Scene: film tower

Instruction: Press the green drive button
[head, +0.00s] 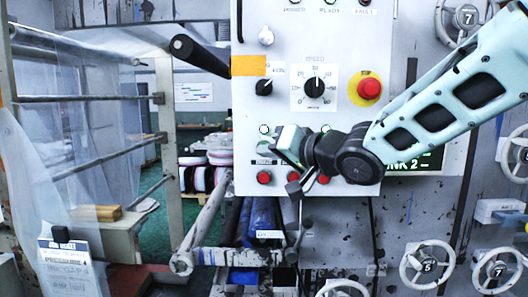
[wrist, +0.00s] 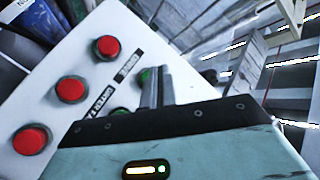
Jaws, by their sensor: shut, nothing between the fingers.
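A pale control panel (head: 345,30) faces me in the head view. Its lower part carries small green buttons, with one (head: 264,129) showing just left of my gripper (head: 275,150). In the wrist view a green button (wrist: 145,76) sits beside a dark label (wrist: 127,66), partly hidden by the fingertips of my gripper (wrist: 159,71). Another green button (wrist: 118,112) shows partly near the gripper body. The gripper is shut and empty, in front of the panel. I cannot tell whether the fingertips touch the button. The gripper and wrist hide part of the button rows in the head view.
Red buttons (head: 264,177) line the row below, and also show in the wrist view (wrist: 70,89). A red emergency stop (head: 369,88) on yellow and a black dial (head: 315,84) sit higher. Handwheels (head: 427,265) and a roller bar (head: 200,58) stand around the panel.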

